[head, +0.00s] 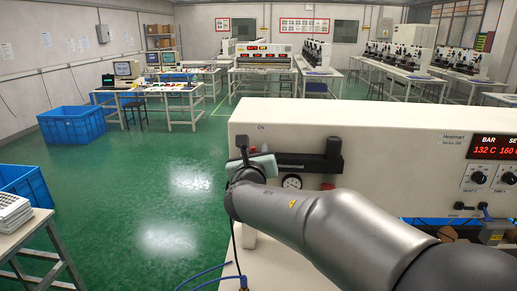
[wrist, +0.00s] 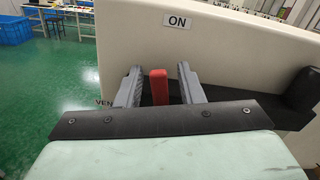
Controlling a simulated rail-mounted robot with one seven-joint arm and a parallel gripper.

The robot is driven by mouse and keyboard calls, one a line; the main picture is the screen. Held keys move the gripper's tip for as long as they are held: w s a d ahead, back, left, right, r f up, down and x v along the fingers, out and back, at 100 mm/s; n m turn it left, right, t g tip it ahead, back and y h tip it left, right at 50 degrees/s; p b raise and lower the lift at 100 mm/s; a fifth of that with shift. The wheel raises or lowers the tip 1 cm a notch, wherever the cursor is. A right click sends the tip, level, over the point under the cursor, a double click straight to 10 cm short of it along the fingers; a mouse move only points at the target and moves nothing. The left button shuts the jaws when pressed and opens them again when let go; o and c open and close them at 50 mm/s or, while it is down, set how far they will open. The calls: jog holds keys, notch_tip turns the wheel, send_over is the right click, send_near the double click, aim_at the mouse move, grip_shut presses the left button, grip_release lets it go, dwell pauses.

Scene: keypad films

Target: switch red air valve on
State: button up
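The red air valve (wrist: 158,88) shows in the wrist view as an upright red lever on the pale machine front, below an "ON" label (wrist: 177,22). My gripper (wrist: 160,88) is open, with one grey finger on each side of the lever. A narrow gap shows on the left and a slightly wider one on the right, so the fingers seem apart from it. The lever's lower part is hidden behind the gripper's dark plate.
The pale machine (head: 400,130) has a black fitting (head: 333,155) right of my gripper, a gauge (head: 291,182) below and a red display (head: 495,149) at far right. A "VEN…" label is partly covered. Green floor (head: 165,190) lies open to the left, with blue crates (head: 70,127).

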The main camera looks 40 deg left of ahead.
grip_shut()
jog(key=shift+w+d+f+m+b, duration=0.15)
jog(key=shift+f+m+b, duration=0.15)
jog(key=shift+b, duration=0.7)
jog(key=shift+d+m+b, duration=0.15)
jog(key=shift+m+b, duration=0.25)
jog(key=shift+b, duration=0.45)
jog(key=shift+w+d+m+b, duration=0.15)
jog(key=shift+m+b, duration=0.45)
jog(key=shift+b, duration=0.45)
jog(key=shift+r, duration=0.3)
jog(key=shift+m, duration=0.3)
grip_release()
